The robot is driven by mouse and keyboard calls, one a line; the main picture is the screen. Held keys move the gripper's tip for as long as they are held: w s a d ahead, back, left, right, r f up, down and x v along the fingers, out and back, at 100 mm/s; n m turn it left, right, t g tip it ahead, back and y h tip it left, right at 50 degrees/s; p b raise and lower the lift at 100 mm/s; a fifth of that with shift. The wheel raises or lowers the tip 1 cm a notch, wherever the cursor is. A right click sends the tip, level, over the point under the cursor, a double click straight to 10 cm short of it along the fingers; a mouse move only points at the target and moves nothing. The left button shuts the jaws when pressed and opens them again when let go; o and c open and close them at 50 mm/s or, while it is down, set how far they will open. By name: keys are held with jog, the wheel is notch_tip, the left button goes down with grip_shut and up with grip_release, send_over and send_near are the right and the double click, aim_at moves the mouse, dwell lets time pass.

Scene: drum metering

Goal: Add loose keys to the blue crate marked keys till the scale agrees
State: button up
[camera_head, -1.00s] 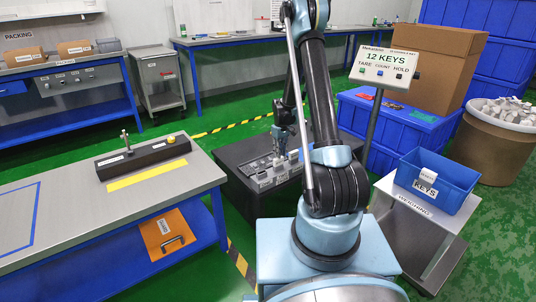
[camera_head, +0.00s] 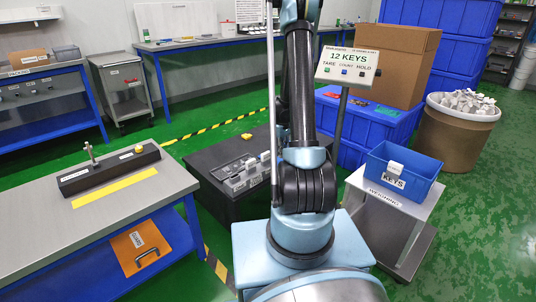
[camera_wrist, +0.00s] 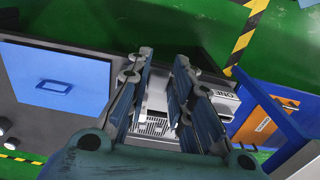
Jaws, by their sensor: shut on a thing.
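The blue crate marked KEYS (camera_head: 415,185) stands upright on the weighing stand (camera_head: 420,208). A white tag shows at its front rim; its floor is mostly hidden. A sign on a post (camera_head: 348,66) reads 12 KEYS above TARE, COUNT and HOLD. Pale loose pieces (camera_head: 466,101), too small to make out singly, heap in a brown drum at the right. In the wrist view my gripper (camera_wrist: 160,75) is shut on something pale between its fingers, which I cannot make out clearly. In the head view my arm hides it.
A dark cabinet (camera_head: 215,200) with a grey slotted tray (camera_head: 240,172) stands left of my arm. A bench (camera_head: 120,205) with a black block and yellow strip is at the left. Blue bins (camera_head: 365,120) and a carton stand behind. Green floor lies open at the right.

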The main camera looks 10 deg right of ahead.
jog(key=s+d+r, duration=0.3)
jog(key=s+d, duration=0.6)
jog(key=d, duration=1.1)
jog(key=s+d+r, duration=0.3)
jog(key=s+d, duration=0.6)
jog(key=d, duration=1.1)
jog(key=s+d+r, duration=0.3)
jog(key=s+d, duration=0.6)
jog(key=d, duration=1.1)
jog(key=shift+s+d, duration=0.2)
jog(key=shift+s, duration=0.05)
jog(key=shift+f, duration=6.55)
